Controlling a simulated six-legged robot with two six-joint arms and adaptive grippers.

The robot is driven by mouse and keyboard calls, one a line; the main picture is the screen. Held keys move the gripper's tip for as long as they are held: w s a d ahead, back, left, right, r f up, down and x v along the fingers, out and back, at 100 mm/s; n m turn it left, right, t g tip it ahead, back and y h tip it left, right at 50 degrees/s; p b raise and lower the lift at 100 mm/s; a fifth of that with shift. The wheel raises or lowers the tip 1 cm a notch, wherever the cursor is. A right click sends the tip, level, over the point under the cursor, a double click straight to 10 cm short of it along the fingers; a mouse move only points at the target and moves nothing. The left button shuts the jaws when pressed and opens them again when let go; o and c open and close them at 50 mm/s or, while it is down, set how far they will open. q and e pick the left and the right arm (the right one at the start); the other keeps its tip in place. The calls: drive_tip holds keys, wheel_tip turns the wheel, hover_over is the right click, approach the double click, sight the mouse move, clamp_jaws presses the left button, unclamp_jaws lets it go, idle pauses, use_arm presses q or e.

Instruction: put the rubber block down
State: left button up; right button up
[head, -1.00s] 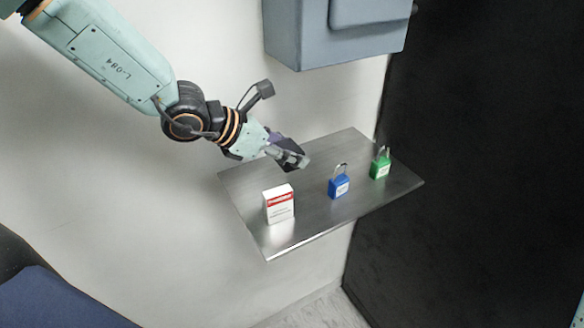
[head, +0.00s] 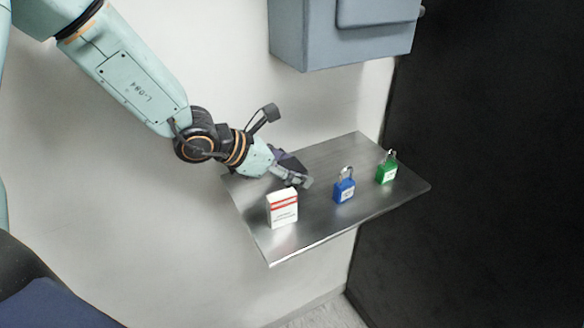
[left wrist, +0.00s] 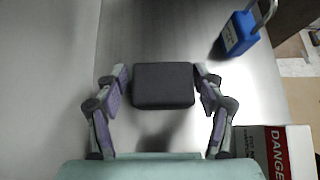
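The rubber block (left wrist: 163,86) is dark grey with rounded corners. It sits between the two fingertips of my left gripper (left wrist: 163,77), which touch or nearly touch its sides. In the head view the left gripper (head: 292,174) is low over the metal shelf (head: 330,208), behind the white box. The dark block (head: 291,164) shows partly there, with fingers in front of it. I cannot tell whether its underside touches the shelf. My right gripper is not in view.
A white and red danger box (head: 283,208) stands close in front of the gripper. A blue padlock (head: 344,187) and a green padlock (head: 386,170) stand to the right. A grey wall cabinet (head: 345,35) hangs above. The shelf's front right is bare.

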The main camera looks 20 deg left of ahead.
sight(291, 166)
use_arm(q)
drive_tip(key=shift+o, duration=0.6)
drive_tip(key=shift+s+d+r, duration=0.1)
drive_tip(key=shift+s+r, duration=0.05)
drive_tip(key=shift+s, duration=0.05)
drive_tip(key=shift+w+r+p, duration=0.15)
drive_tip(key=shift+p, duration=0.15)
drive_tip(key=shift+a+r, duration=0.2)
drive_tip(key=shift+a, duration=0.05)
drive_tip(key=v, duration=0.4)
drive_tip(key=shift+s+r+p, duration=0.15)
drive_tip(key=shift+s+p, duration=0.2)
drive_tip(key=shift+s, duration=0.1)
drive_tip(key=shift+s+a+r, duration=0.15)
drive_tip(key=shift+a+r, duration=0.15)
drive_tip(key=shift+a, duration=0.1)
drive_tip(key=shift+s+a+r, duration=0.15)
drive_tip(key=shift+s+r, duration=0.2)
drive_tip(key=shift+s, duration=0.05)
drive_tip(key=shift+v, duration=0.8)
drive_tip(key=shift+s+a+r, duration=0.15)
drive_tip(key=shift+a, duration=0.05)
